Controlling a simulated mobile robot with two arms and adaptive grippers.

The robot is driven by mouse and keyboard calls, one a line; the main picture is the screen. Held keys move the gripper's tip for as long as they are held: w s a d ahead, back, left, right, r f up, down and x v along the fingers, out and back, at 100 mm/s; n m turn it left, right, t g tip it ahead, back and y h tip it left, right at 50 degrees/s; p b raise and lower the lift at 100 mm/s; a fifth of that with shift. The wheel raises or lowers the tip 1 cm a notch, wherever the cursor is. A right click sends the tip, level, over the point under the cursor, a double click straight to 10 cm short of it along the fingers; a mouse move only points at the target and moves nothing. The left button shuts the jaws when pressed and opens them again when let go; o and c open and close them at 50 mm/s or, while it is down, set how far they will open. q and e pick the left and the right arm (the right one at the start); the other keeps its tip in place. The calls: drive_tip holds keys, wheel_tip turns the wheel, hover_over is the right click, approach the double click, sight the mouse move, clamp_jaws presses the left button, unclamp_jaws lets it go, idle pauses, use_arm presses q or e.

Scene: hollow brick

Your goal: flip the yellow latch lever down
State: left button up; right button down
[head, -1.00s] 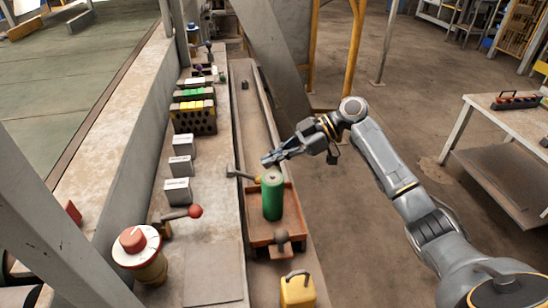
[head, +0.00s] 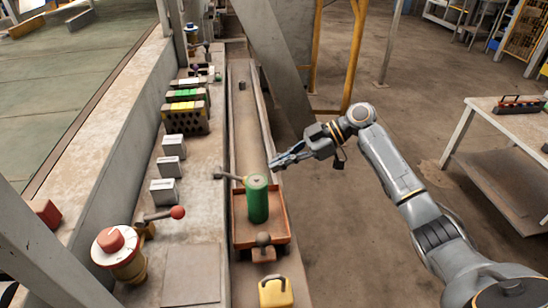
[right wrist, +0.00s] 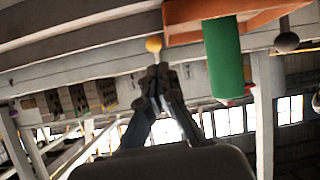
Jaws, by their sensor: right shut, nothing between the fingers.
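The yellow latch lever (head: 232,177) is a thin metal arm with a yellow knob, reaching from the left wall of the trough toward the green cylinder (head: 258,202). It lies roughly level in the head view. In the right wrist view its yellow knob (right wrist: 154,44) shows just beyond my fingertips. My right gripper (head: 273,163) is shut and empty, up and right of the knob and above the cylinder's far side; I see a gap between them. Its fingers also show in the right wrist view (right wrist: 156,84). My left gripper is not in view.
The cylinder stands upright in an orange tray (head: 242,236). A red-knobbed lever (head: 177,212), a red dial button (head: 117,240) and several white boxes (head: 173,145) stand on the left ledge. A yellow block (head: 275,292) is in front.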

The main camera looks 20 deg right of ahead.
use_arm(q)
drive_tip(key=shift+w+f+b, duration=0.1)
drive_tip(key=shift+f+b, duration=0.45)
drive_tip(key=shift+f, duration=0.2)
use_arm(e)
drive_tip(key=d+f, duration=0.1)
drive_tip(key=f, duration=0.1)
drive_tip(key=d+f, duration=0.1)
drive_tip(key=d, duration=0.1)
drive_tip(key=shift+s+d+f, duration=0.1)
drive_tip(key=shift+s+f, duration=0.3)
